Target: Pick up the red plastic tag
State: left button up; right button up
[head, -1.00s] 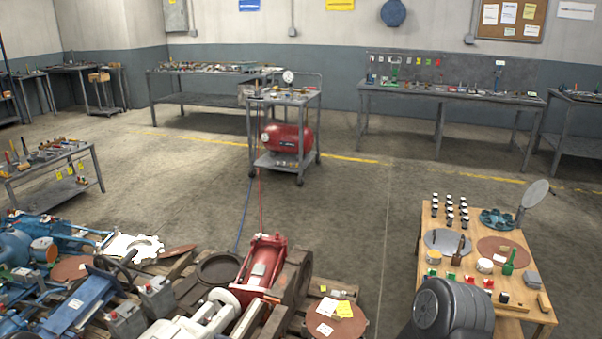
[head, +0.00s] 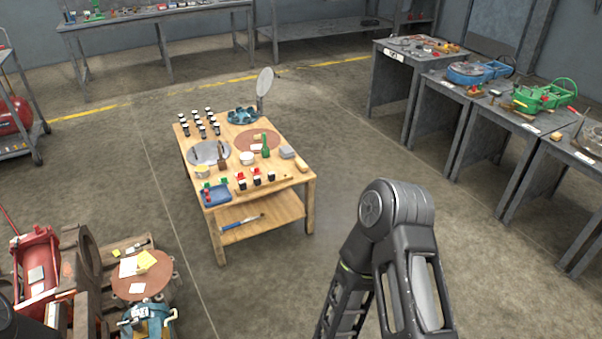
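Several small red pieces stand near the front edge of the wooden table, among them one at the left (head: 241,177), one in the middle (head: 257,172) and one at the right (head: 271,173). They are too small to tell which, if any, is the red plastic tag. More red shows at the blue tray (head: 216,195) at the table's front left corner. My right arm stands bent at the lower right, clear of the table. Neither gripper is in view.
The wooden table (head: 292,186) also bears dark-capped jars (head: 201,127), a grey disc (head: 209,153), a green bottle (head: 265,148) and a round mirror-like plate (head: 265,82). Grey benches (head: 395,96) line the right. Pallet machinery (head: 42,265) fills the lower left. Floor around the table is open.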

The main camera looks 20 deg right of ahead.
aim_at(240, 176)
jog(key=z, duration=0.3)
jog(key=i+l, duration=0.1)
jog(key=l, duration=0.2)
jog(key=i+l, duration=0.1)
jog(key=l, duration=0.2)
jog(key=i+l+u, duration=0.15)
jog(key=i+l, duration=1.2)
jog(key=i, duration=0.25)
jog(key=i+l+u, duration=0.1)
jog(key=i+l, duration=0.2)
jog(key=i, duration=0.2)
jog(key=i+l, duration=0.3)
jog(key=i, duration=0.15)
